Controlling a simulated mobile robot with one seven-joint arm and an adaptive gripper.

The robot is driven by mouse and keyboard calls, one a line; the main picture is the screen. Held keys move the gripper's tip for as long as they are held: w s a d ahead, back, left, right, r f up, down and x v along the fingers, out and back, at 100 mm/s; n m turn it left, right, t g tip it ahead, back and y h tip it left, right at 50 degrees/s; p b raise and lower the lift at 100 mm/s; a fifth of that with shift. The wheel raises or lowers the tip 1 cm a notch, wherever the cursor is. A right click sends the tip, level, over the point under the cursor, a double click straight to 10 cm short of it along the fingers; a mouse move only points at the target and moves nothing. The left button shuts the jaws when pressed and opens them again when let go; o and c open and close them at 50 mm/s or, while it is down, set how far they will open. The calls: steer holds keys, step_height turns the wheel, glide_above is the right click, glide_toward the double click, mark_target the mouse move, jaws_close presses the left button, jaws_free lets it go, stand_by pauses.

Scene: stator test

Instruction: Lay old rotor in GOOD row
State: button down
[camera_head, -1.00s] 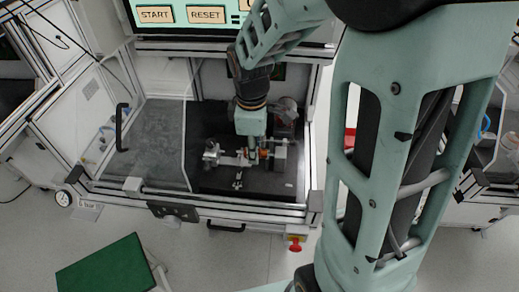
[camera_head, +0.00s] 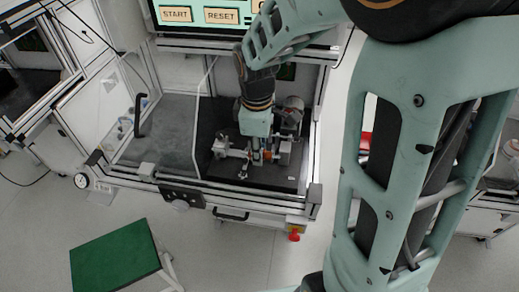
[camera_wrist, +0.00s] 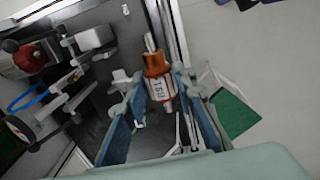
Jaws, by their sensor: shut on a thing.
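My gripper (camera_wrist: 158,88) has its blue fingers on both sides of a rotor (camera_wrist: 157,66) and is shut on it. The rotor has a copper-orange winding, a thin shaft and a white band with dark printed characters. In the head view my gripper (camera_head: 257,152) is low in the test cell, beside the test fixture (camera_head: 226,149), and the rotor is mostly hidden there. Whether the rotor touches the fixture or the floor below, I cannot tell. No row marked GOOD can be made out.
A screen with START and RESET buttons (camera_head: 221,16) hangs above the cell. The cell's front rail (camera_head: 240,200) and side frames surround my gripper. A green-topped stand (camera_head: 115,256) is at the lower left, with open floor beside it. A red knob (camera_head: 294,236) sits below the rail.

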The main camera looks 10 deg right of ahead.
steer(key=shift+r, duration=0.15)
step_height(320, 180, up, 2)
steer(key=shift+r+p, duration=0.15)
steer(key=shift+p, duration=0.9)
steer(key=shift+r, duration=1.25)
steer(key=shift+f, duration=0.1)
